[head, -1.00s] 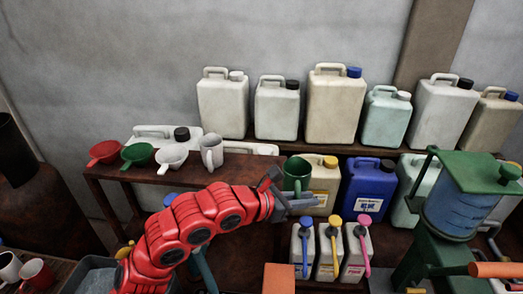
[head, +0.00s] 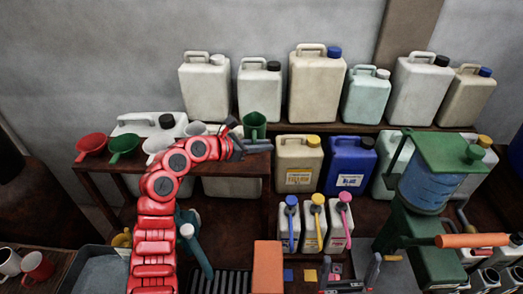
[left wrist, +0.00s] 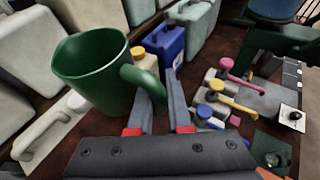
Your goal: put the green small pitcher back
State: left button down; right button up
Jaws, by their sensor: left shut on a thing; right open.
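The green small pitcher (head: 254,125) is upright at the right end of the brown side shelf (head: 240,164). My left gripper (head: 258,146) is shut on its handle. In the left wrist view the pitcher (left wrist: 92,72) is left of the fingers, its handle at them. I cannot tell whether its base touches the shelf. A pale pitcher (head: 196,129) stands farther left on the shelf, partly hidden by my left arm. My right gripper (head: 349,268) is low in the head view, open and empty.
Red (head: 91,144), green (head: 123,145) and white funnels (head: 157,145) line the shelf's left part. A beige canister (head: 298,165) and a blue one (head: 349,165) stand to its right. Several canisters fill the rack behind. A green stirring stand (head: 420,230) is at right.

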aim_at(261, 163)
pick_arm(q)
notch_tip(261, 163, down, 3)
jog(key=shift+w+a+p, duration=0.1)
jog(key=shift+w+p, duration=0.05)
jog(key=shift+p, duration=1.1)
jog(key=shift+f, duration=0.25)
jog(key=shift+f, duration=0.1)
jog(key=shift+f+b, duration=0.1)
jog(key=shift+b, duration=0.2)
jog(key=c, duration=0.8)
grip_release()
jog(key=shift+c, duration=0.2)
